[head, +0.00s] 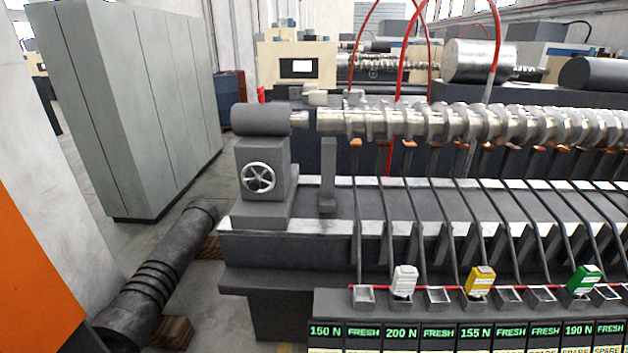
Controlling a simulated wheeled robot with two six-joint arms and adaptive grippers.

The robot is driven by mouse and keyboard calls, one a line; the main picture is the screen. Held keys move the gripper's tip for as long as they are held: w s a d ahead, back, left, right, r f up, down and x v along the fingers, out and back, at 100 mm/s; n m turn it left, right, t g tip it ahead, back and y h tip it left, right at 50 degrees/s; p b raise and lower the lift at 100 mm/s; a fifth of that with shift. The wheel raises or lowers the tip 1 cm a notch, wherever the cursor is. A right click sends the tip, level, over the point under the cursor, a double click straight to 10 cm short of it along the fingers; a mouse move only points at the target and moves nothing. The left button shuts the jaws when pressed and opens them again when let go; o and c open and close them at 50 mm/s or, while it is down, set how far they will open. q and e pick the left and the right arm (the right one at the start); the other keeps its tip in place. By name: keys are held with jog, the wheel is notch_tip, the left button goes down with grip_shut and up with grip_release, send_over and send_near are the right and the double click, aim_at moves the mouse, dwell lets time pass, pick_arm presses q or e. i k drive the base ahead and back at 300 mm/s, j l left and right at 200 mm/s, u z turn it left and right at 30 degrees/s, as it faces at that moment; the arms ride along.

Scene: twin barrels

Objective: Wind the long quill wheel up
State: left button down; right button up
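A silver spoked handwheel (258,177) is on the front face of a dark grey tailstock block (265,210), left of centre in the head view. A dark grey horizontal cylinder (260,119) tops the block, and a short silver quill tip (299,119) sticks out to its right. The tip points at the left end of a long silver crankshaft (450,122); I cannot tell if they touch. This is the only handwheel I make out, and nothing is on it. Neither of my grippers is in view.
A machine bed (390,205) with several dark slanted arms runs right. In front stand small trays with white (405,280), yellow (480,280) and green (583,281) blocks above a label panel (460,333). A dark ringed cylinder (165,270) lies on wooden blocks, lower left. Grey cabinets (130,110) stand behind.

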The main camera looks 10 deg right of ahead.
aim_at(254, 184)
jog(key=i+j+u, duration=0.25)
jog(key=j, duration=0.25)
jog(key=i+j+u, duration=0.3)
jog(key=i+j, duration=0.1)
jog(key=i, duration=0.05)
